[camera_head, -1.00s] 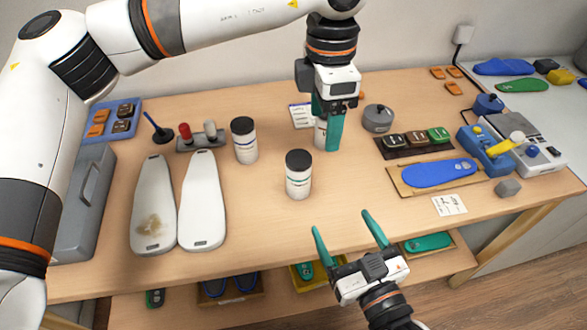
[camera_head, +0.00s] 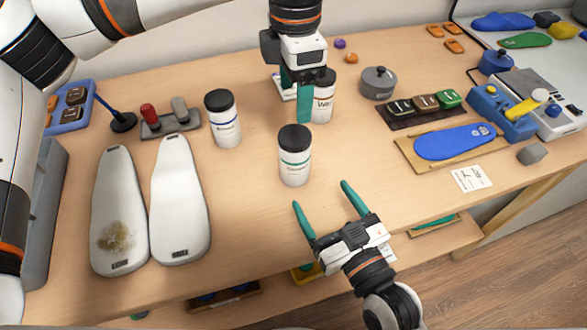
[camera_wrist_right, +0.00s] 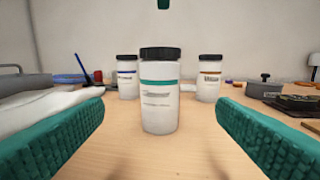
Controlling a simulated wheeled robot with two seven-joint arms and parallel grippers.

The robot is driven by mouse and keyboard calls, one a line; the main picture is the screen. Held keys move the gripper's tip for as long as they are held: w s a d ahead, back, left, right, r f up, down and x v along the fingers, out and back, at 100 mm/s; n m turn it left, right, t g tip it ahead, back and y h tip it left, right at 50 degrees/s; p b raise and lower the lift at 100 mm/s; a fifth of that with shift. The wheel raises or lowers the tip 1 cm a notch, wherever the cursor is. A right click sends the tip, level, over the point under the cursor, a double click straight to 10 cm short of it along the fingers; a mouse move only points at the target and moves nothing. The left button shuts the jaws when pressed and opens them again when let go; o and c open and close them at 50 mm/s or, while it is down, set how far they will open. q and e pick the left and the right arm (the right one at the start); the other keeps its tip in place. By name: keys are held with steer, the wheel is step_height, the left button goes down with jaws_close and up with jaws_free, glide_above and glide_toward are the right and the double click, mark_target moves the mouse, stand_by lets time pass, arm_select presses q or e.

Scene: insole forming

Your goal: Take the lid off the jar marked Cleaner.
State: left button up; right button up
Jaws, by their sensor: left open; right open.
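A white jar with a black lid and a teal band (camera_head: 294,168) stands upright at the table's middle; its small label seems to start with "Clean". It also shows large in the right wrist view (camera_wrist_right: 160,110), lid on. My right gripper (camera_head: 321,194) is open and empty in front of it, its fingertips short of the jar, which appears between them in the wrist view. My left gripper (camera_head: 305,92) is open behind the teal-banded jar, partly covering another black-lidded jar (camera_head: 323,104).
A blue-banded jar (camera_head: 224,125) stands to the left; white insole forms (camera_head: 180,200) lie left of the middle. A grey pot (camera_head: 378,82), dark tray (camera_head: 422,112) and blue insole on a board (camera_head: 453,143) are to the right. Table in front of the jar is clear.

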mark_target(302, 168)
arm_select(q)
steer(key=shift+f, duration=0.25)
arm_select(e)
steer(key=x, duration=1.2)
steer(key=shift+f, duration=0.3)
